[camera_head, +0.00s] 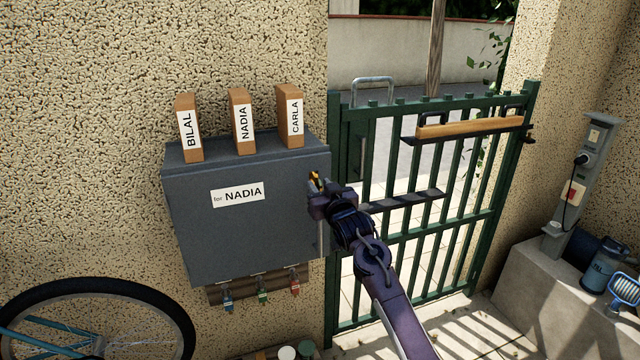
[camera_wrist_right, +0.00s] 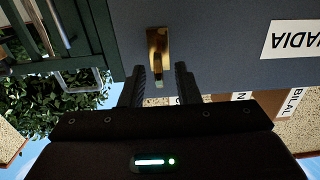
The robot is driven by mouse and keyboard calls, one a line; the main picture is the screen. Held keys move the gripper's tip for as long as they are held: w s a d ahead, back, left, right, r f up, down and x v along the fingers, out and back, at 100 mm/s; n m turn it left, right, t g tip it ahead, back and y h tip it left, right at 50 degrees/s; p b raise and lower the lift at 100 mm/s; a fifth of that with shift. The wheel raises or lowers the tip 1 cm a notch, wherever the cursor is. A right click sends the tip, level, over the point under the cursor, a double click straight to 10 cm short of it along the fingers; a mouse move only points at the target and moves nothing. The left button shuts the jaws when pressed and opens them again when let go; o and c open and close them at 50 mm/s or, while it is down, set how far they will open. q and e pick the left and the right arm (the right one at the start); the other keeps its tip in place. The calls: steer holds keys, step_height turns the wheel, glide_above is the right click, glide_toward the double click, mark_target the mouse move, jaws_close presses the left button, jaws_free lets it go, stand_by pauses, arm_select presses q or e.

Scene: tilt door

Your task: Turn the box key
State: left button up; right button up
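The grey wall box (camera_head: 250,225) has a label reading "for NADIA" on its front. A brass key (camera_head: 316,181) sticks out of the box front near its right edge. It also shows in the right wrist view (camera_wrist_right: 158,46), upright in the picture against the grey panel. My right gripper (camera_head: 318,188) is in front of the key. In the right wrist view its two dark fingers (camera_wrist_right: 158,82) are apart, one on each side of the key's near end, with a gap visible on both sides. My left gripper is not in view.
Three brown blocks labelled BILAL (camera_head: 188,128), NADIA (camera_head: 242,122) and CARLA (camera_head: 290,118) stand on the box. Colored tagged items (camera_head: 262,296) hang below it. A green barred gate (camera_head: 430,200) is close on the right. A bicycle wheel (camera_head: 100,315) is at lower left.

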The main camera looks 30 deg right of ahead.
steer(key=shift+w+d, duration=0.1)
steer(key=shift+w, duration=0.15)
jaws_close()
